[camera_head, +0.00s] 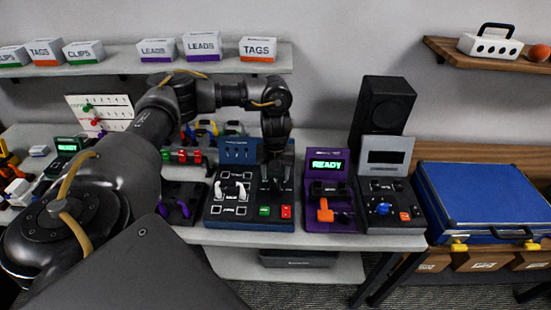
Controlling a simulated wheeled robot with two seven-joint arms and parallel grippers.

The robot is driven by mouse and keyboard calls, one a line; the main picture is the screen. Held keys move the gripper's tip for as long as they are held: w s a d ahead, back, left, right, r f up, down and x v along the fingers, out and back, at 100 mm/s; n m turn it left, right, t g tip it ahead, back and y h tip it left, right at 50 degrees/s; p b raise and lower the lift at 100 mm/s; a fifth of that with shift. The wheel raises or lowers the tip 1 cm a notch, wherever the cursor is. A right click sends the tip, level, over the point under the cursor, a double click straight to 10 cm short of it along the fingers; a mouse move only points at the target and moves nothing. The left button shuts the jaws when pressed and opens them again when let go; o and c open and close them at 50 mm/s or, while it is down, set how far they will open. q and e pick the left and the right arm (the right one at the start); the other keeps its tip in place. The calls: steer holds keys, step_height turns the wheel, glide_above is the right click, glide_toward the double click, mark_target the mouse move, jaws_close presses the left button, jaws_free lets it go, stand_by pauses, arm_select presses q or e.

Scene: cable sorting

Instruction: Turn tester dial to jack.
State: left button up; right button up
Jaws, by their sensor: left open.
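A dark blue console (248,225) stands near the middle of the table's front edge, with an upright blue panel (237,150) behind it. Its left half has white handle-like parts (232,189) among square outlines. A green button (264,211) and a red button (286,212) sit at its front right. My left gripper (276,184) points down over the console's right half, behind these buttons. It is open; dark on dark, its contact with any dial cannot be made out, and it hides that part. My right gripper is not in view.
A purple device (327,217) with a lit READY screen and a dark device (390,217) with a blue knob stand to the right. A blue case (485,200) sits farther right. A black speaker (382,107) stands behind. A shelf (200,68) with labelled boxes is above.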

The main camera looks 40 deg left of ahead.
mark_target(275, 183)
arm_select(q)
step_height(275, 183, up, 6)
stand_by(0.8)
